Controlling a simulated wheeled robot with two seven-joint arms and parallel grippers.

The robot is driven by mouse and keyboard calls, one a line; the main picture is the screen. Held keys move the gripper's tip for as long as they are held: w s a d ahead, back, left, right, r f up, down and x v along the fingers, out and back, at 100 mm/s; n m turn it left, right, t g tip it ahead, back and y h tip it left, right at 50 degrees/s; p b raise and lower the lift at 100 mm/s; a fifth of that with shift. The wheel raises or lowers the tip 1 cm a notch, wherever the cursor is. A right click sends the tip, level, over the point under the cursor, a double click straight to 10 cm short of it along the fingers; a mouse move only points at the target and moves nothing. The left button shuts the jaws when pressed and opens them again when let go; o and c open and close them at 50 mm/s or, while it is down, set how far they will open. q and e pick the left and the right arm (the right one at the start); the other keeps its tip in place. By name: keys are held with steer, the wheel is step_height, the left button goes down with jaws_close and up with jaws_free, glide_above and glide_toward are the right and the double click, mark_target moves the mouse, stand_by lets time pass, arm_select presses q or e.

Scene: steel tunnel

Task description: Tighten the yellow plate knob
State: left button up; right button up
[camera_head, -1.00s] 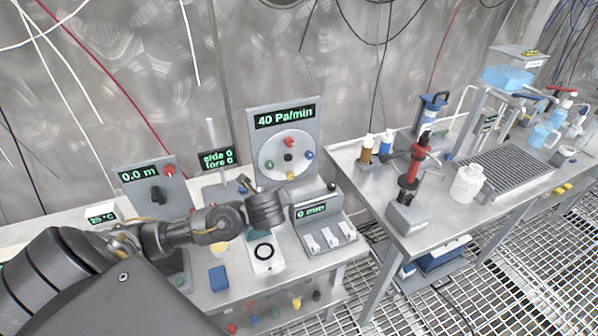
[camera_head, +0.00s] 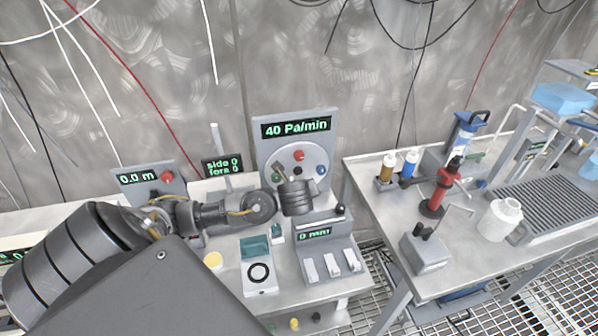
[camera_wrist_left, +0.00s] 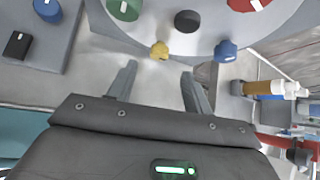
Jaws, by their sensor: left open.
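The yellow plate knob (camera_wrist_left: 159,50) shows in the left wrist view, low on the round pale plate (camera_wrist_left: 205,40). In the head view the plate (camera_head: 284,158) stands on a grey panel under a "40 Pa/min" display, and my gripper hides the yellow knob there. My left gripper (camera_wrist_left: 158,82) is open, its two fingers apart and pointing at the plate, with the yellow knob just beyond the tips and between their lines. Nothing is between the fingers. In the head view my left gripper (camera_head: 281,172) is in front of the plate's lower part. My right gripper is not in view.
Around the yellow knob are a blue knob (camera_wrist_left: 226,50), a green knob (camera_wrist_left: 124,8), a red knob (camera_wrist_left: 248,3) and a black centre knob (camera_wrist_left: 187,21). A "0 mm" device (camera_head: 322,250) stands below right of my gripper. A second table (camera_head: 460,235) is at the right.

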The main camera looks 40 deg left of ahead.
arm_select(q)
steer(key=x, duration=0.6)
steer(key=shift+a, duration=0.1)
steer(key=shift+x, duration=0.8)
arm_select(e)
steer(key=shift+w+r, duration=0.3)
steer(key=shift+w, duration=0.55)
arm_select(q)
steer(key=shift+c, duration=0.2)
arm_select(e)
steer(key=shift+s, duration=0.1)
arm_select(q)
steer(key=c, duration=0.9)
steer(key=shift+p, duration=0.35)
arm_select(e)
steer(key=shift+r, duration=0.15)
